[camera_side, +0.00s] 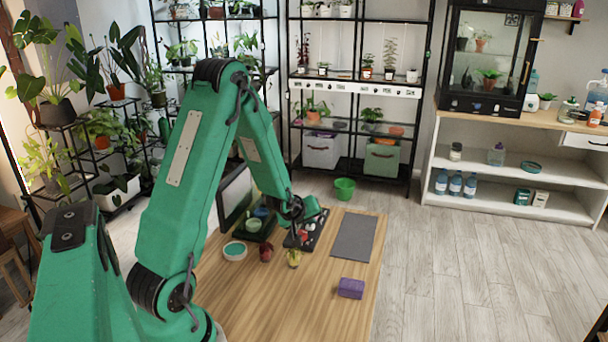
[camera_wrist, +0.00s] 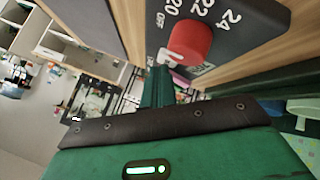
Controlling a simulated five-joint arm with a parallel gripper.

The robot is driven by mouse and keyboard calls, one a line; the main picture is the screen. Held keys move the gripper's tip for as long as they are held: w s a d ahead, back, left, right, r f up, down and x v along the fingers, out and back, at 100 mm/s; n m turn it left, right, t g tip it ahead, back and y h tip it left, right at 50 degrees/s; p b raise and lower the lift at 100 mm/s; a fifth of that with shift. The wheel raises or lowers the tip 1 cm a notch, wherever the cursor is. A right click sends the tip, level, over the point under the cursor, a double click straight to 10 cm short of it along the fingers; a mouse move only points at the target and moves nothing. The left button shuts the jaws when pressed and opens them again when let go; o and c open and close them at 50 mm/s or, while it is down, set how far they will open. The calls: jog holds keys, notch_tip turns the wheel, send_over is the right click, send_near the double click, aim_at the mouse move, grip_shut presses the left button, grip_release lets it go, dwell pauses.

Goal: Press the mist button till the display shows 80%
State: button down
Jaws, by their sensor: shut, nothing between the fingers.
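A dark control panel (camera_side: 318,228) lies on the wooden table, partly hidden by my gripper. In the wrist view the dark panel (camera_wrist: 225,25) shows a red knob (camera_wrist: 190,42) with the marks OFF, 20, 22 and 24 around it. My gripper (camera_wrist: 158,88) is shut and empty, its tips close to the panel by the red knob; I cannot tell if they touch it. In the side view my gripper (camera_side: 303,232) is low over the panel. I cannot make out the mist button or read a display in either view.
A dark-framed pane (camera_side: 235,196) stands behind the panel. A teal-rimmed dish (camera_side: 235,251), a dark red item (camera_side: 266,253) and a yellowish item (camera_side: 294,258) sit in front. A grey mat (camera_side: 353,237) and purple box (camera_side: 350,288) lie right. The front table is clear.

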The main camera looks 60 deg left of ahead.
aim_at(309, 230)
jog(key=shift+r, duration=0.85)
jog(key=shift+r, duration=0.15)
jog(key=shift+r, duration=2.4)
jog(key=shift+d, duration=0.1)
